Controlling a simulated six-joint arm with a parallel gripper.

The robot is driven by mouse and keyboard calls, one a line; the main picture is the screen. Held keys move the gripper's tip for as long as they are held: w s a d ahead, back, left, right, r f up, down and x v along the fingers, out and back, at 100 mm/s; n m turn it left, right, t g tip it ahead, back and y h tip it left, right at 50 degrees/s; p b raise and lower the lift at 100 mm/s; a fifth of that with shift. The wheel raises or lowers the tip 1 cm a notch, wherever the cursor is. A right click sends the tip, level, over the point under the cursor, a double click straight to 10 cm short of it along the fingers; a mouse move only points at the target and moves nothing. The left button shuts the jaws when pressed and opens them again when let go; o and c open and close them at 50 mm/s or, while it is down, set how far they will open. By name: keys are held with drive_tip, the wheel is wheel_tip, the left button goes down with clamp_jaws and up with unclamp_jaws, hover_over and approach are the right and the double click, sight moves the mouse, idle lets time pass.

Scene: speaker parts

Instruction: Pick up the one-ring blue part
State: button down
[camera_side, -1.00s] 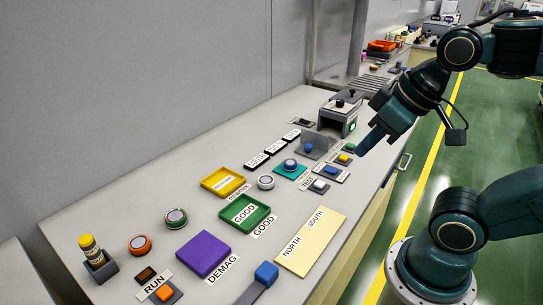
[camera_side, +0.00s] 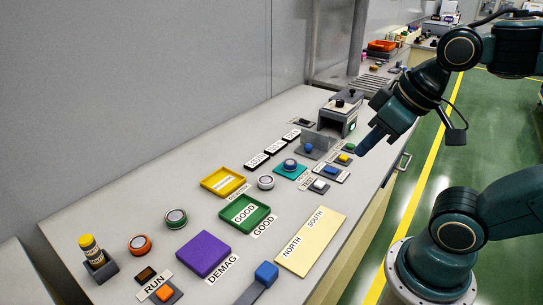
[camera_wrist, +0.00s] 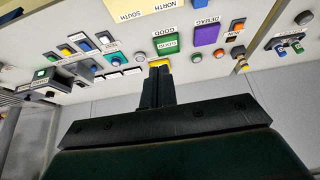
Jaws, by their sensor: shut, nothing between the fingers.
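A small round part with a blue-violet top (camera_side: 290,164) sits on a teal pad (camera_side: 281,171) in the middle of the bench. It is the likely blue part, but its rings are too small to count. The teal pad also shows in the wrist view (camera_wrist: 117,60), left of my fingers. My gripper (camera_side: 362,151) is shut and empty. It hangs above the bench's right edge in the side view, apart from the part. In the wrist view the closed fingers (camera_wrist: 159,70) point toward the yellow tray (camera_wrist: 162,64).
Other round parts are silver (camera_side: 266,182), green (camera_side: 176,218) and orange (camera_side: 140,244). A yellow tray (camera_side: 205,185), a green GOOD tray (camera_side: 264,215), a purple DEMAG pad (camera_side: 204,254) and a cream NORTH/SOUTH plate (camera_side: 311,242) lie around. A grey machine (camera_side: 338,118) stands behind.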

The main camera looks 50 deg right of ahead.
drive_tip(key=c, duration=0.7)
unclamp_jaws()
